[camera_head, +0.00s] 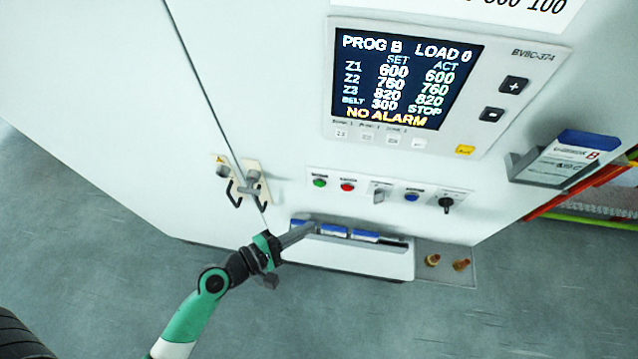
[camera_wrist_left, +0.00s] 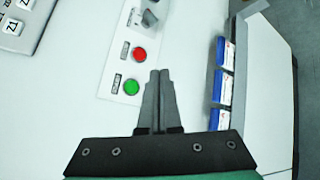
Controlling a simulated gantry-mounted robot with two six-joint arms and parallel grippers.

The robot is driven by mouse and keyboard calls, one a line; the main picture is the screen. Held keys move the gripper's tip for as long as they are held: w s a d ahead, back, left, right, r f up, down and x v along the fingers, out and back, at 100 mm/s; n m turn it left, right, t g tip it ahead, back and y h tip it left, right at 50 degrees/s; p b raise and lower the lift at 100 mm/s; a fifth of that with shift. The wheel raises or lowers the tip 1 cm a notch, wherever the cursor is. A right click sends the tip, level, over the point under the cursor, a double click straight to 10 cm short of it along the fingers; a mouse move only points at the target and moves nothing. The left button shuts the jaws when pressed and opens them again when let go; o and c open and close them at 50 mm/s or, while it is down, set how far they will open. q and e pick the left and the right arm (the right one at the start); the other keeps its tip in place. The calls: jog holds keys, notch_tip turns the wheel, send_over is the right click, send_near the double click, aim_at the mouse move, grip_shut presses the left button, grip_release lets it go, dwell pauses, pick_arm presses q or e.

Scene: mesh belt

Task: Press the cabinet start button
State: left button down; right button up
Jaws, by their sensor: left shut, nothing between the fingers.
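The white cabinet front carries a row of controls. A green button (camera_head: 320,182) is at the left end of the row, with a red button (camera_head: 347,187) to its right. In the left wrist view the green button (camera_wrist_left: 131,87) sits just left of my fingertips, and the red button (camera_wrist_left: 139,54) is above it. My left gripper (camera_head: 309,228) is shut and empty, below the green button in the head view. From these views I cannot tell how far the fingertips stand off the panel. My right gripper is not in view.
A display panel (camera_head: 402,85) reads NO ALARM and belt STOP. A grey switch (camera_head: 379,192), blue button (camera_head: 411,197) and black knob (camera_head: 446,203) continue the row. A tray (camera_head: 350,258) with blue boxes juts out below. Door handles (camera_head: 240,185) stand at left.

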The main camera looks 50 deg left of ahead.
aim_at(323, 187)
pick_arm(q)
jog(key=w+a+b, duration=0.1)
jog(key=w+a, duration=0.4)
jog(key=w, duration=0.2)
jog(key=shift+a+b, duration=0.2)
jog(key=shift+b, duration=0.2)
jog(key=shift+w+a, duration=0.1)
jog(key=shift+w, duration=0.05)
dwell(1.8)
jog(key=shift+w+a, duration=0.15)
jog(key=shift+w, duration=0.1)
jog(key=shift+w+a, duration=0.3)
jog(key=shift+w, duration=0.05)
dwell(0.7)
dwell(0.3)
jog(key=shift+s+d+p, duration=0.35)
jog(key=shift+s+d, duration=0.2)
jog(key=shift+s, duration=0.15)
